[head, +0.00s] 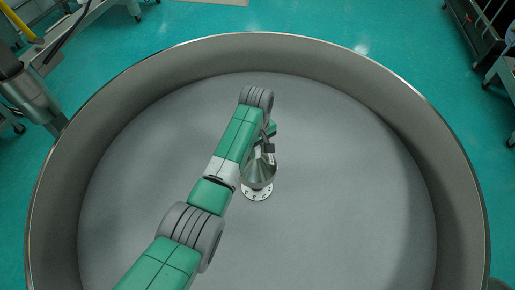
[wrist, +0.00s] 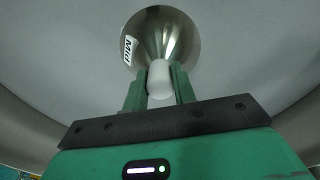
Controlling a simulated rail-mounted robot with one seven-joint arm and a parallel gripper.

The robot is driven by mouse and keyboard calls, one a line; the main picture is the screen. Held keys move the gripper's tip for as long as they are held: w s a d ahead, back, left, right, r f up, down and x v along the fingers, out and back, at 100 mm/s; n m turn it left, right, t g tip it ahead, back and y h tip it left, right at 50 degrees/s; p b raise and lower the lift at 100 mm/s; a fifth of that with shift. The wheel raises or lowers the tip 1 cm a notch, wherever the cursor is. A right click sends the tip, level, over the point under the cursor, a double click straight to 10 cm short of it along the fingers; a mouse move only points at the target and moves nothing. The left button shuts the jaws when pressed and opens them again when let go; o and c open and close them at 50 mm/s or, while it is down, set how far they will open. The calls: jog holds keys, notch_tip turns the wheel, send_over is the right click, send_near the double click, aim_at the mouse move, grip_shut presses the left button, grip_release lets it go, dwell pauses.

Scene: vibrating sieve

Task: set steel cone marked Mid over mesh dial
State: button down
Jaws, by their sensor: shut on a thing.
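The steel cone (head: 259,172) is shiny and stands with its wide end down, over or just above the mesh dial (head: 257,192). I cannot tell if they touch. The dial is a pale disc with dark marks around its rim; only its near part shows. In the wrist view the cone (wrist: 178,38) carries a white label reading Mid, and the dial is hidden. My gripper (wrist: 160,80) is shut on the white knob at the cone's narrow end. In the head view my arm partly covers the gripper and the cone's left side.
A large round steel sieve pan (head: 130,110) with a raised wall surrounds the cone and dial. Its grey floor (head: 350,200) is bare elsewhere. A dark cabinet (head: 478,30) stands outside the pan at the upper right.

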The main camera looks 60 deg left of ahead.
notch_tip(320, 180, down, 10)
jog(key=b, duration=0.9)
jog(key=shift+f+b, duration=0.3)
jog(key=shift+f, duration=0.15)
jog(key=shift+f+b, duration=0.3)
jog(key=shift+f, duration=0.25)
jog(key=c, duration=1.1)
grip_release()
jog(key=shift+o, duration=0.2)
notch_tip(320, 180, up, 8)
jog(key=shift+f+p, duration=0.1)
jog(key=shift+p, duration=0.7)
